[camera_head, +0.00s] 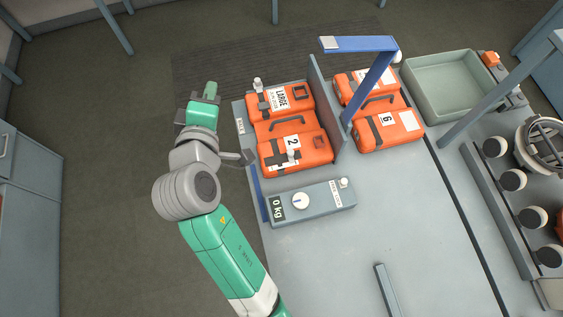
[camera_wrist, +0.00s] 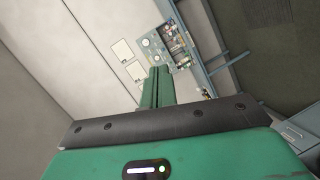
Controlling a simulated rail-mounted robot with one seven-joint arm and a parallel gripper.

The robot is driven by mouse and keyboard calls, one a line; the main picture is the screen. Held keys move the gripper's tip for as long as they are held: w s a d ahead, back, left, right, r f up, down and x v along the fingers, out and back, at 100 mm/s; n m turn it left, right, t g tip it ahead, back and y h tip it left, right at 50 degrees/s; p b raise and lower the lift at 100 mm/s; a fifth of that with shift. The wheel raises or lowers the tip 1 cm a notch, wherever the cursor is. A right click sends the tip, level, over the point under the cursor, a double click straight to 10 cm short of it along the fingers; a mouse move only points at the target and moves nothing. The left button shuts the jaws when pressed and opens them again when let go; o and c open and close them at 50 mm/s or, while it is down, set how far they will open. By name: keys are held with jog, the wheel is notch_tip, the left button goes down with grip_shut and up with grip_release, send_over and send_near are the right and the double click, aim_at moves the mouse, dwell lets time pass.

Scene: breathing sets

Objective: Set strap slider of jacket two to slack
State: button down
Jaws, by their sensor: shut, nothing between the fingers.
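Jacket two (camera_head: 312,150) is orange and lies at the left end of the bench in the head view, with a white label "2" and a "LARGE" label on its far half. Dark straps (camera_head: 273,161) cross its near part. A small pale knob-like piece (camera_head: 292,154) sits by the near strap and may be the slider; its setting is too small to tell. My gripper (camera_head: 211,88) is left of the jacket, off the bench, apart from it and pointing away. In the wrist view my gripper (camera_wrist: 159,72) has its green fingers together, empty.
A grey divider (camera_head: 325,108) separates jacket two from another orange jacket (camera_head: 386,131) marked 6. A blue post and arm (camera_head: 368,86) rises nearby. A grey box with a dial (camera_head: 325,200) and "0 kg" lies in front. A green-grey tray (camera_head: 449,112) stands far right. The bench front is mostly clear.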

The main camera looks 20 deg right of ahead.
jog(key=s+d+f+n+g+h+b, duration=0.15)
jog(key=f+n, duration=0.25)
jog(key=f, duration=0.8)
jog(key=s+f+n+g+h+b, duration=0.1)
jog(key=s+f+n+g+b, duration=0.2)
jog(key=f, duration=0.8)
jog(key=n+h, duration=0.3)
jog(key=n, duration=0.5)
send_near(289, 156)
jog(key=shift+g, duration=0.45)
jog(key=x, duration=0.2)
jog(key=b+x, duration=0.1)
jog(key=x, duration=0.1)
jog(key=b+x, duration=0.1)
jog(key=x, duration=0.1)
jog(key=shift+w+d+r, duration=0.1)
jog(key=shift+w+r, duration=0.1)
jog(key=shift+w, duration=0.2)
